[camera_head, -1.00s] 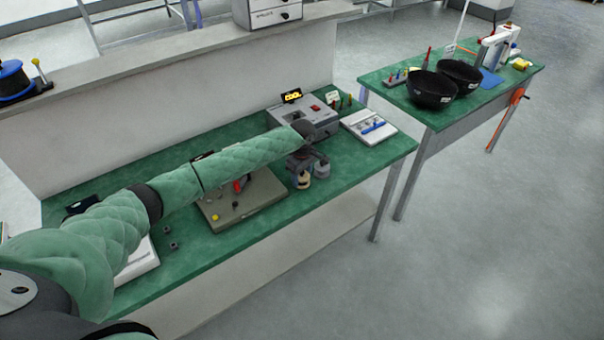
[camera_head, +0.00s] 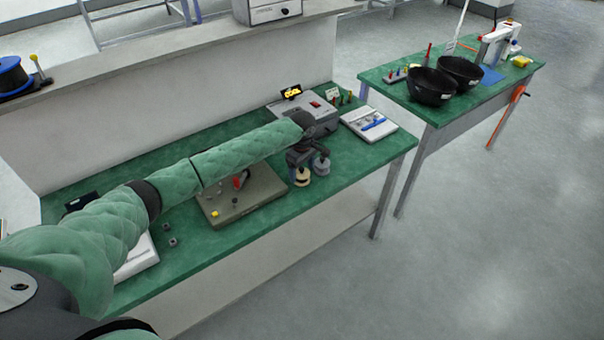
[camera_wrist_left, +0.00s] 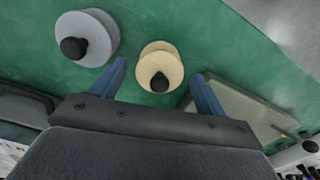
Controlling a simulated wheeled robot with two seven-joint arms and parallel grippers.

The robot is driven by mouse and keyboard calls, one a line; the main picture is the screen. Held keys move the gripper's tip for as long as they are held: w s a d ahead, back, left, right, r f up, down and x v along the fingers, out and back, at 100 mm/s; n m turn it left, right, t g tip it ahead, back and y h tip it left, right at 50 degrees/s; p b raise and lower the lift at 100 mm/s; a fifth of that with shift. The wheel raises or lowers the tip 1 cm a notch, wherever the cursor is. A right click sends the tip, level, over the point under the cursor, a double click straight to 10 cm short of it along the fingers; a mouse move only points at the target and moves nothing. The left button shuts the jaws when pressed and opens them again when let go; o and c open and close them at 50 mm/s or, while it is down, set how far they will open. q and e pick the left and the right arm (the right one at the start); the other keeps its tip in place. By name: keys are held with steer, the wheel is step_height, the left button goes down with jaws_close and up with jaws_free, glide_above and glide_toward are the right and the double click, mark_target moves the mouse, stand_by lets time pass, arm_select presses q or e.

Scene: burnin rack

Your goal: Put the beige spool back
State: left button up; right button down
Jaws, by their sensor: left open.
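The beige spool (camera_head: 302,179), with a black knob on top, stands on the green bench top in the head view. It also shows in the left wrist view (camera_wrist_left: 161,56). My left gripper (camera_head: 301,163) is directly over it, pointing down, and partly hides it. In the left wrist view the blue fingers of my left gripper (camera_wrist_left: 160,72) are apart, one on each side of the beige spool. My right gripper is out of view.
A beige-grey board (camera_head: 240,209) with small parts lies left of the spools. A grey machine (camera_head: 318,117) with a lit sign and a white tray (camera_head: 384,132) stand behind. A second table (camera_head: 480,103) holds two black bowls (camera_head: 431,86). Two small nuts lie front left.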

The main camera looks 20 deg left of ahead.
mark_target(302, 168)
arm_select(q)
step_height(302, 168, up, 9)
steer(key=shift+f+b, duration=0.1)
steer(key=shift+b, duration=1.1)
steer(key=shift+r, duration=0.7)
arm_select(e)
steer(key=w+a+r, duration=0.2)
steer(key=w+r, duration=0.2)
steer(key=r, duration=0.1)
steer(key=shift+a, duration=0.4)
